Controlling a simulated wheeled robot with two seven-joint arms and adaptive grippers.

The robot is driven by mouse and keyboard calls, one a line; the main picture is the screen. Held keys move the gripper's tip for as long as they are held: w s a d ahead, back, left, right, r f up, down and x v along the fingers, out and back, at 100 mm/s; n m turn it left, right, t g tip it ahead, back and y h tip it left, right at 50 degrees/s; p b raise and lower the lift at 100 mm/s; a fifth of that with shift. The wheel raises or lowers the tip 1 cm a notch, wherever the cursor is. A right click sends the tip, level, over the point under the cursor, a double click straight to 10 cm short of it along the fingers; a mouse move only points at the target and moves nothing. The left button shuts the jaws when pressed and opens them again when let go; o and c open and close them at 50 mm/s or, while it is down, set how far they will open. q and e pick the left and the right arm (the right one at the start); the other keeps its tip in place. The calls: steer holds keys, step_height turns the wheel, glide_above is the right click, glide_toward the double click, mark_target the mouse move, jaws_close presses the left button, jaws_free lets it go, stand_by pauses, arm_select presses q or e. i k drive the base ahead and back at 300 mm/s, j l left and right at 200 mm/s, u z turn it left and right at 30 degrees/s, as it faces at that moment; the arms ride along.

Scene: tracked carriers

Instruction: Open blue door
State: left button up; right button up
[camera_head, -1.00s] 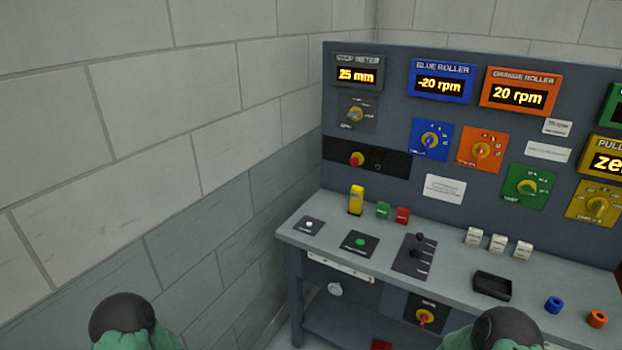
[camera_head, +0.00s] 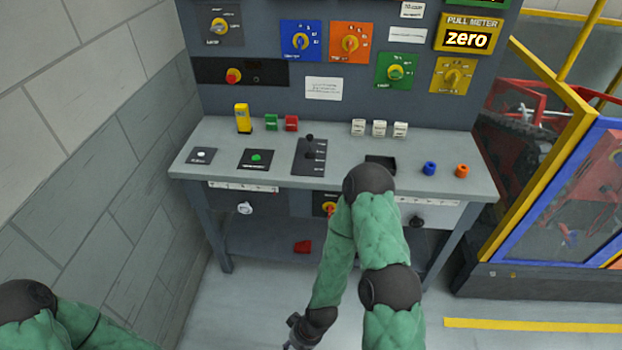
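A blue-framed door (camera_head: 553,195) with a see-through panel stands at the right, beside a slanting yellow post; its right part is cut off by the picture edge. It looks shut, but I cannot see a latch clearly. My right arm hangs down in the middle, in front of the control table. My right gripper (camera_head: 300,336) is low at the bottom edge, left of the door and well apart from it; it is partly cut off and its fingers do not show clearly. Of my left arm only the upper part shows at bottom left; its gripper is out of view.
A grey control table (camera_head: 225,140) with buttons, a lever and small blocks stands ahead, under a panel of dials and a "zero" display (camera_head: 467,39). A block wall (camera_head: 90,120) closes the left. Floor with a yellow stripe (camera_head: 530,325) is clear at lower right.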

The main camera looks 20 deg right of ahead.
mark_target(612, 246)
steer(key=z, duration=1.05)
